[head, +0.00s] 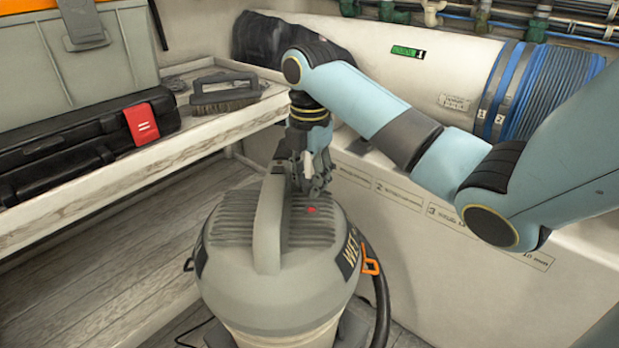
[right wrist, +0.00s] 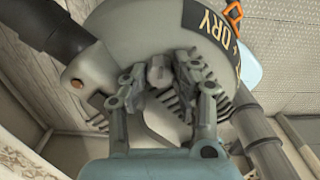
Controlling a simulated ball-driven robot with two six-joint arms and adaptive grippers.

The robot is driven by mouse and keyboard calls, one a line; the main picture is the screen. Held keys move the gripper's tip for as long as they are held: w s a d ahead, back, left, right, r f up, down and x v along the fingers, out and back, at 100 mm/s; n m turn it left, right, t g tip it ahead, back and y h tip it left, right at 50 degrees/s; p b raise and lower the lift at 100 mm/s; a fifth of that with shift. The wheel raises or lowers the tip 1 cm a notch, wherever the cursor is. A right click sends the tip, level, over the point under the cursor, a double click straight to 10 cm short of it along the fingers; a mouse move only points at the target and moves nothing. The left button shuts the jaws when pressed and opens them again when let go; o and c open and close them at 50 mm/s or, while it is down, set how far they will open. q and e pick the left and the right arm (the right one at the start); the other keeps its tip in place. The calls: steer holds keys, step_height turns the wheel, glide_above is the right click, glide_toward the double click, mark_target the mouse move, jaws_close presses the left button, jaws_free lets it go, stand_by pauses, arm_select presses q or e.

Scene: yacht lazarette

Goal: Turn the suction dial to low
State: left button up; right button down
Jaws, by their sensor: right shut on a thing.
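The wet/dry vacuum (head: 240,270) stands upright on the floor, with a grey domed lid, a raised top handle (head: 268,228) and vent ribs. My right gripper (head: 314,188) points down at the lid, just right of the handle. In the right wrist view its fingers (right wrist: 160,76) are closed around a small grey knob (right wrist: 158,73), which looks like the suction dial. The fingers hide most of the dial, and I cannot read its setting. A small red mark (head: 312,210) shows on the lid beside the fingertips. My left gripper is not in view.
A shelf (head: 190,140) at the left holds a black case (head: 80,135), a brush (head: 222,92) and a grey box (head: 110,50). A black hose (head: 382,300) hangs at the vacuum's right. A white cylinder and a coil of blue line (head: 550,90) lie behind.

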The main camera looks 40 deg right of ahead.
steer(key=shift+r+m+p, duration=0.15)
steer(key=shift+m+p, duration=0.15)
steer(key=shift+p, duration=0.2)
steer(key=m+p, duration=0.8)
steer(key=p, duration=0.4)
steer(key=shift+r+m, duration=0.15)
steer(key=shift+m, duration=0.25)
steer(key=m+p, duration=0.3)
steer(key=shift+m, duration=0.3)
steer(key=shift+f+m+p, duration=0.2)
steer(key=shift+m+p, duration=1.05)
steer(key=shift+m, duration=0.65)
steer(key=c, duration=1.3)
jaws_free()
step_height(320, 180, up, 12)
steer(key=shift+f, duration=0.1)
